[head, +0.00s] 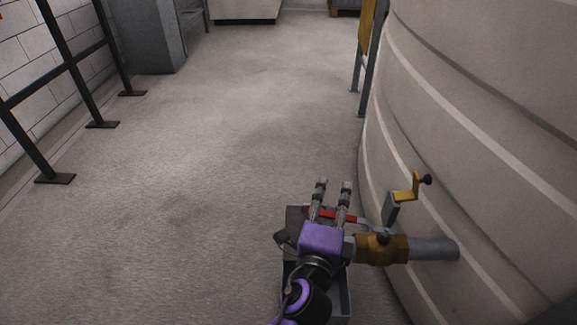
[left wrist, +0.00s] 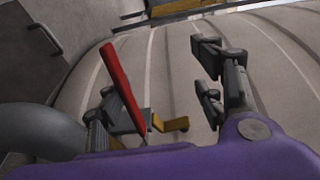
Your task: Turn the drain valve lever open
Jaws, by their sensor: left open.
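The drain valve has a brass body (head: 382,250) on a short grey pipe (head: 435,249) from the big tank. Its red lever (head: 329,214) reaches left from the valve and crosses the fingers of my left gripper (head: 333,185) in the head view. My left gripper is open, its two fingers apart. In the left wrist view the red lever (left wrist: 122,88) stands slanted in the space between the fingers, nearer the left finger. I cannot tell whether the lever touches a finger. My purple gripper body hides part of the valve's left end. My right gripper is not in view.
The large beige tank (head: 480,130) fills the right side. A yellow bracket with a black knob (head: 408,190) sits just above the valve. A grey tray (head: 345,292) is on the floor below. The floor to the left is clear up to a black railing (head: 75,80).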

